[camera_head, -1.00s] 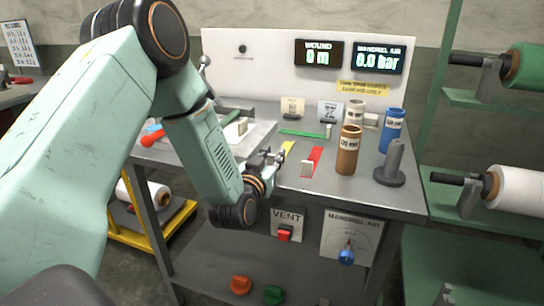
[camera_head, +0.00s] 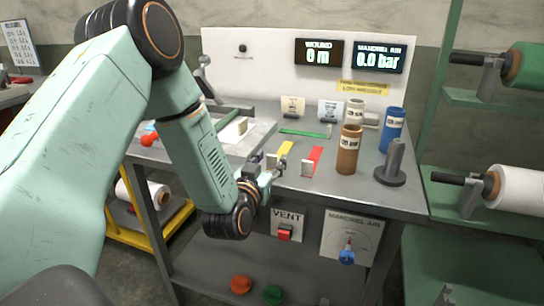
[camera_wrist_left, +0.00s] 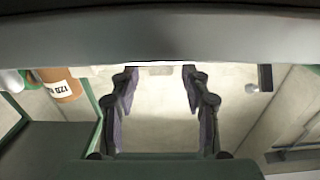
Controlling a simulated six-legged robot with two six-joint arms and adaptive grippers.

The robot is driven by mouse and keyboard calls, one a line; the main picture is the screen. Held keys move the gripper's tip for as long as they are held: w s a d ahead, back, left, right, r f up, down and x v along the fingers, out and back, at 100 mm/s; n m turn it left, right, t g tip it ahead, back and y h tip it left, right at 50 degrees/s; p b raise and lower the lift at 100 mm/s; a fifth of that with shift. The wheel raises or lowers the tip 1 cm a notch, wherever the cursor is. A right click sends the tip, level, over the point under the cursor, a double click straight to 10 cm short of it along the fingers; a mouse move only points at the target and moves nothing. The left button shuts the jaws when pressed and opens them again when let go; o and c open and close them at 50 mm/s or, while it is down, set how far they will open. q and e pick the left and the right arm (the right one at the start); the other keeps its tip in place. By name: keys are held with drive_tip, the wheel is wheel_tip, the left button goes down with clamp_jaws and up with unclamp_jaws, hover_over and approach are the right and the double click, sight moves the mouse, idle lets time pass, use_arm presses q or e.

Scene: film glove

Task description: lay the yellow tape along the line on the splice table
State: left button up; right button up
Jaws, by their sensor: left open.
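The yellow tape (camera_head: 285,149) lies as a short strip on the grey bench top, with a small pale block at its near end. My left gripper (camera_head: 277,168) is at the near edge of the bench, just in front of the tape and apart from it as far as I can tell. It is open and empty. In the left wrist view, its two fingers (camera_wrist_left: 160,110) stand wide apart with only a pale surface between them. The splice table (camera_head: 262,134) seems to be the pale plate left of the tape, partly behind my arm. I cannot make out its line.
A red strip (camera_head: 313,160) lies right of the yellow one, and a green strip (camera_head: 304,133) lies behind. A brown tube (camera_head: 348,150), a blue tube (camera_head: 392,130) and a grey post (camera_head: 391,163) stand at the right. A vent button (camera_head: 284,234) sits below the bench edge.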

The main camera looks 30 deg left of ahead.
use_arm(q)
drive_tip(key=s+d+f+m+g+h+p, duration=0.1)
drive_tip(key=s+d+f+g+h, duration=0.1)
drive_tip(key=s+d+f+g, duration=0.45)
drive_tip(key=s+d+f+m+g+h, duration=0.1)
drive_tip(key=s+d+f+h, duration=0.15)
drive_tip(key=s+f, duration=0.75)
drive_tip(key=s+d+f+g, duration=0.2)
drive_tip(key=s+f+g, duration=0.3)
drive_tip(key=s, duration=0.6)
drive_tip(key=s+d+f+g, duration=0.2)
drive_tip(key=s+f+g, duration=0.3)
drive_tip(key=s, duration=0.6)
drive_tip(key=shift+s+f, duration=0.3)
drive_tip(key=shift+f, duration=0.55)
